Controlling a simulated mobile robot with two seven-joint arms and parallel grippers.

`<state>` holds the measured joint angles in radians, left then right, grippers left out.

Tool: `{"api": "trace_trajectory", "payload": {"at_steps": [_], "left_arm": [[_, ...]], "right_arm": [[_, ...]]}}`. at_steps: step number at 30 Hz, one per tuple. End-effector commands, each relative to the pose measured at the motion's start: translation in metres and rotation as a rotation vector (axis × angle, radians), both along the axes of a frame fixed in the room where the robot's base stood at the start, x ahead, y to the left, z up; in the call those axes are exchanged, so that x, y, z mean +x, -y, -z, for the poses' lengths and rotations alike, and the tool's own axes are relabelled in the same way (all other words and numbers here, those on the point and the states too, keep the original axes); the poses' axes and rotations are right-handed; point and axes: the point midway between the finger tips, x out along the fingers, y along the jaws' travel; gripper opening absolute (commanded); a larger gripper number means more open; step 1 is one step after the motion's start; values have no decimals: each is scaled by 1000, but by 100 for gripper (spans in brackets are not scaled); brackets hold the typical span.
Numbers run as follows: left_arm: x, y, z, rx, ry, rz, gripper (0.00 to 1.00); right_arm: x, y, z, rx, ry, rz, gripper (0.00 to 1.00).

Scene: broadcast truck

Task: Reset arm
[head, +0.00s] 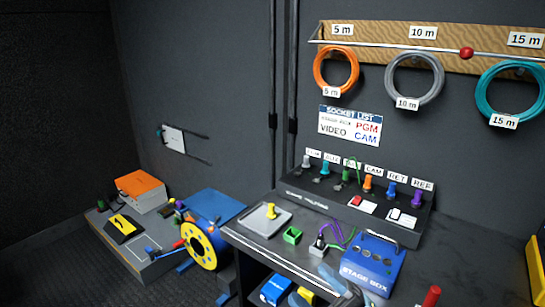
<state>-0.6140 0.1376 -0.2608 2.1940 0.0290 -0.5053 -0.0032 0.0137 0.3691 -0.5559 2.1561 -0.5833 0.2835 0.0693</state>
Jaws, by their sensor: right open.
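My right gripper (338,284) shows only in part at the bottom edge of the head view, in front of the counter's front edge and left of the blue stage box (372,262). It is open, and I see nothing held in it. Its fingers are small and partly cut off. My left gripper is not in view.
Cable coils (336,88) hang above. A blue-yellow reel (203,246) and an orange box (142,191) stand left.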

Motion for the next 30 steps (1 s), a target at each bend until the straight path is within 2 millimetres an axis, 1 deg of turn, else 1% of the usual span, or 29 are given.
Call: {"api": "trace_trajectory", "payload": {"at_steps": [1, 2, 3, 4, 5, 6, 8, 9, 12, 15, 17, 19, 20, 21, 26, 30], "left_arm": [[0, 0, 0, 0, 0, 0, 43], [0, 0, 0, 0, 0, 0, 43], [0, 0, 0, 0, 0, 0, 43], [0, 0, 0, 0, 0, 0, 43], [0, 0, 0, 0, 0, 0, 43], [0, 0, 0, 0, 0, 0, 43], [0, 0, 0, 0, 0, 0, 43], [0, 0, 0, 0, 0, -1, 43], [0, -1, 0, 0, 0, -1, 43], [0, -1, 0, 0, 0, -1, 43], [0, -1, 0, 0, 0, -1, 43], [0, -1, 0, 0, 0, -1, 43], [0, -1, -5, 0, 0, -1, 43], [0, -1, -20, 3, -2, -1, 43], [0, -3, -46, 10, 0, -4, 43], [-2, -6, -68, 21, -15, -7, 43]], "right_arm": [[3, 12, 22, 54, -144, 66, 62], [6, 20, 36, 81, -230, 107, 62], [7, 30, 56, 116, -347, 160, 62], [7, 39, 72, 139, -433, 197, 62], [5, 46, 88, 159, -518, 232, 62], [1, 55, 109, 185, -626, 274, 62], [-8, 67, 139, 213, -772, 329, 62], [-16, 74, 157, 229, -859, 360, 62], [-38, 88, 197, 260, -1057, 422, 62], [-64, 98, 231, 282, -1228, 469, 62], [-80, 104, 248, 293, -1322, 494, 62], [-100, 109, 268, 305, -1429, 518, 62], [-105, 110, 268, 306, -1459, 525, 62], [-101, 110, 250, 301, -1441, 523, 62], [-101, 112, 227, 294, -1441, 531, 62], [-102, 114, 203, 286, -1444, 541, 62]]}}
